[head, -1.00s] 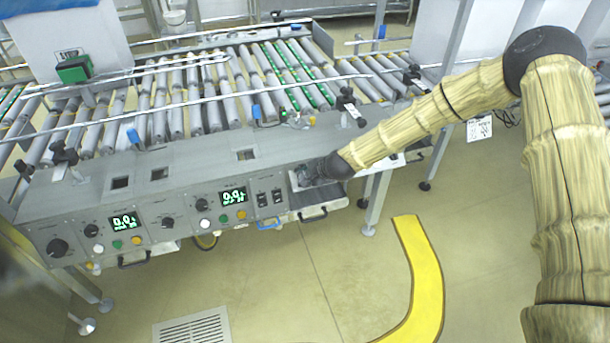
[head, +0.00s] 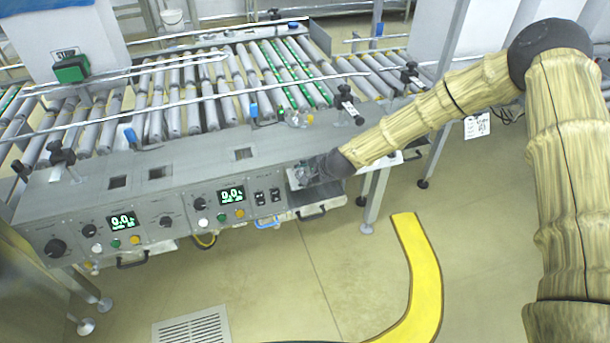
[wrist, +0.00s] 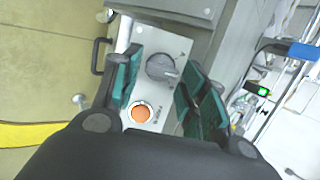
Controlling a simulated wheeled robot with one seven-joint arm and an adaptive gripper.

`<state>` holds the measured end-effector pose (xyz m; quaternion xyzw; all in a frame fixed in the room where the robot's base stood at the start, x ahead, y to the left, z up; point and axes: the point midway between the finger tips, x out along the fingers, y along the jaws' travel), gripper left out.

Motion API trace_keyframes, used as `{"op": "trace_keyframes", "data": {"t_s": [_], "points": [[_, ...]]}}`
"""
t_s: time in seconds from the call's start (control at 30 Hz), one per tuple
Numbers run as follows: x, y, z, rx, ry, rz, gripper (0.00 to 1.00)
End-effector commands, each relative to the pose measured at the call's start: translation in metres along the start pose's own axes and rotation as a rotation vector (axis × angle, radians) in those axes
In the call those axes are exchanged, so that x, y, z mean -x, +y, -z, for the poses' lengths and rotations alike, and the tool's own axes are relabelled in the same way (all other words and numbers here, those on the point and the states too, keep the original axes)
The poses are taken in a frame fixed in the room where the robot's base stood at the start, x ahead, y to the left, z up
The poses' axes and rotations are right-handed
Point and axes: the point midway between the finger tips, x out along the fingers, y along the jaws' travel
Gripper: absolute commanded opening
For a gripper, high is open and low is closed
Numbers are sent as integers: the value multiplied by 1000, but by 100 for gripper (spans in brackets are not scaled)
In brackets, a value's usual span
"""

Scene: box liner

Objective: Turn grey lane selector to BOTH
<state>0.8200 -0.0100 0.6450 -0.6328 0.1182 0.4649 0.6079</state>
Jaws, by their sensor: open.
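My gripper (wrist: 160,59) is open, with one dark green finger pad on each side of the knob. I see a gap between the knob and each pad, and cannot tell how far the fingertips are from the panel. In the head view my gripper (head: 308,174) is at the right end of the console front, and the knob is hidden there.
An orange button (wrist: 140,112) sits beside the knob, close to the left finger. The grey console (head: 180,185) carries other knobs, buttons and two lit displays. A roller conveyor (head: 190,110) runs behind it. The floor in front is clear, with a yellow stripe (head: 424,270).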

Motion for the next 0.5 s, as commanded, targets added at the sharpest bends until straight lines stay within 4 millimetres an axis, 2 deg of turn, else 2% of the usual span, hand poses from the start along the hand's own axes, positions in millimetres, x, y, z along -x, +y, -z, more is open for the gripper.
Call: {"op": "trace_keyframes", "data": {"t_s": [0.5], "points": [[85,1,1,0,0,0,43]]}}
